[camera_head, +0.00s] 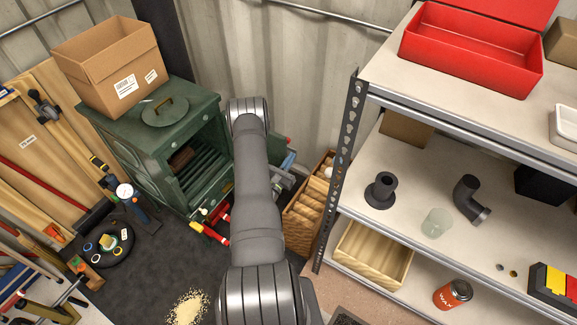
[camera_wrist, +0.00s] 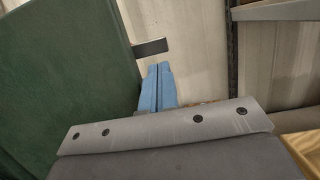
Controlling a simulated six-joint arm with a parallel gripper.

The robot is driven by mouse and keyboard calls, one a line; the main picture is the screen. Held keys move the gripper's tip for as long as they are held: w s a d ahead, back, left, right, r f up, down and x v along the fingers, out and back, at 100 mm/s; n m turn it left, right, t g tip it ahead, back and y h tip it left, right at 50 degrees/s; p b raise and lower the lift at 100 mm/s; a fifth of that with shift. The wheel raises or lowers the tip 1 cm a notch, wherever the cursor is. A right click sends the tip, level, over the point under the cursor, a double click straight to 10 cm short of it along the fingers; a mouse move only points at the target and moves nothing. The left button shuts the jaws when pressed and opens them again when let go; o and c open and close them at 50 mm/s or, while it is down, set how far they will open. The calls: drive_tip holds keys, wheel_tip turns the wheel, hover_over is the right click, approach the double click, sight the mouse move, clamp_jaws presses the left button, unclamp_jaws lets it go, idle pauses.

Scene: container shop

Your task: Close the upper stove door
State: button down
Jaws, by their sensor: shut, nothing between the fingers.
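The green stove (camera_head: 196,108) stands at the left in the head view, with its upper front opening uncovered and dark slats inside. A green piece (camera_head: 276,149) shows just right of my arm and looks like the upper door swung open; my arm hides most of it. In the wrist view a large green panel (camera_wrist: 65,65), probably this door, fills the left side, with a dark flat tab (camera_wrist: 152,47) at its edge. My gripper (camera_wrist: 157,70) has blue fingers pressed together, empty, just right of the panel. I cannot tell whether they touch it.
An open cardboard box (camera_head: 110,68) and a round lid (camera_head: 165,111) sit on the stove. A metal shelf unit (camera_head: 345,165) stands close on the right, with a wooden crate (camera_head: 303,205) beside it. Red-handled tools (camera_head: 211,232) lie below the stove opening.

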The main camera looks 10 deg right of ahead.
drive_tip(key=shift+r, duration=0.2)
drive_tip(key=shift+r+n, duration=0.1)
drive_tip(key=shift+n, duration=0.2)
